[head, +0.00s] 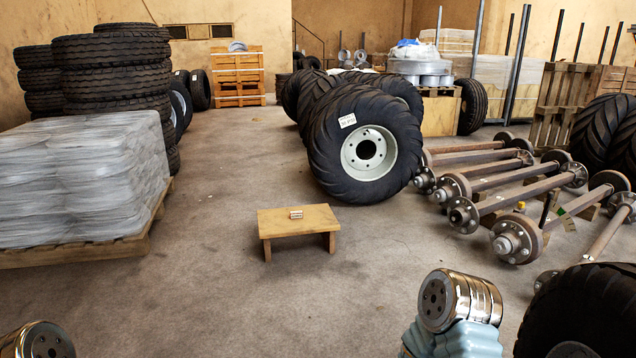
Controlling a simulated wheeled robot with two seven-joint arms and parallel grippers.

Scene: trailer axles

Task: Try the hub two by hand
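Several rusty trailer axles lie side by side on the right, with round hubs and drums at their ends. The nearest full hub (513,240) faces me with studs around its centre. Another hub (463,215) sits behind it to the left, and a further hub (450,189) behind that. I cannot tell which one is hub two. A small yellow spot shows above the nearest hub, and a tag (562,213) hangs by its axle. Only parts of my arms show at the bottom edge; neither gripper is in view.
A wrapped pallet load (80,180) is at left; a dark tyre (585,315) is close at lower right. Floor around the stool is clear.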

